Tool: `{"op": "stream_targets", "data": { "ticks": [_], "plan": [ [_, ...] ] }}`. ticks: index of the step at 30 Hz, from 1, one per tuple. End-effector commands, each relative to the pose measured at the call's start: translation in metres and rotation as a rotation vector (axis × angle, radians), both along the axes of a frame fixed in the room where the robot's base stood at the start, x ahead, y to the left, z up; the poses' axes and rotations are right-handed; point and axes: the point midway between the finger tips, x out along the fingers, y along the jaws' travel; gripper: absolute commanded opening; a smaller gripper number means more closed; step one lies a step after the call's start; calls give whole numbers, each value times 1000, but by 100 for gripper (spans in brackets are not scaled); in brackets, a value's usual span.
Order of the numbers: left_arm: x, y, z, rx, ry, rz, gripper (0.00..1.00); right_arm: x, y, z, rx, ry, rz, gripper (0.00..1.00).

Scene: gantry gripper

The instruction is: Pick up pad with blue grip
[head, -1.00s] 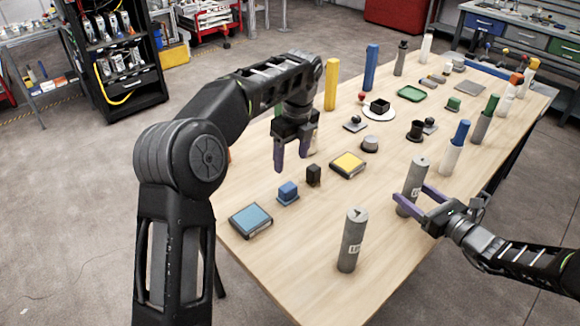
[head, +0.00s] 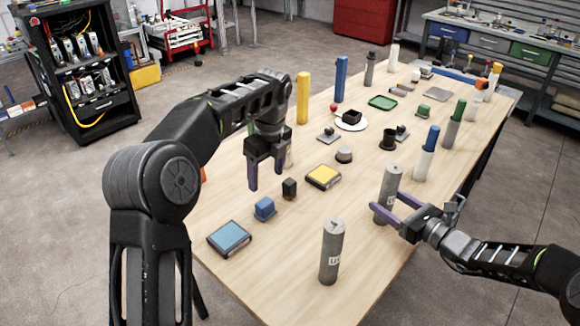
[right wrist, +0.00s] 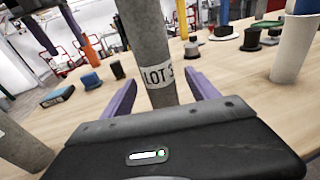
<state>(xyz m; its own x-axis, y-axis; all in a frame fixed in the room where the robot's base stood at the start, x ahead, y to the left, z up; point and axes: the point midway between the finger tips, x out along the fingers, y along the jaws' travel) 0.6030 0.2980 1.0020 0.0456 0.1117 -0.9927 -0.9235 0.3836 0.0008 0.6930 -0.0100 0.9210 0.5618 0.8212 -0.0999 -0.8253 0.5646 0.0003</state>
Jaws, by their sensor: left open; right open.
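The small pad with a blue block grip (head: 265,208) sits on the table towards its left edge in the head view. My left gripper (head: 266,184) is open and points down. In the picture its fingertips lie just above the blue grip; I cannot tell the exact height or depth gap. Nothing shows between its fingers. My right gripper (head: 386,200) is open, with its fingers either side of a grey cylinder (head: 392,180). In the right wrist view, the cylinder (right wrist: 148,35) with a "LOT" label stands between the open purple fingers (right wrist: 162,82), with visible gaps.
A flat light-blue-topped pad (head: 229,238) lies nearer the table's left edge. Another grey cylinder (head: 331,255) stands at the front. Several upright cylinders and small parts fill the far table.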

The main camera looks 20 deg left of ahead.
Motion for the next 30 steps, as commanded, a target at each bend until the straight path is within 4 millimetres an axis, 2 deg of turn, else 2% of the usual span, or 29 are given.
{"op": "stream_targets", "data": {
  "ticks": [8,18,20,30],
  "plan": [
    [0,1,-6,0,1,1,69,0,0,0,0,0,0,69],
    [3,7,-58,0,2,0,69,0,0,0,0,0,0,69],
    [3,8,-64,0,2,0,69,0,0,0,0,0,0,69],
    [3,8,-68,0,-1,1,69,0,0,0,0,0,0,69]
  ]
}}
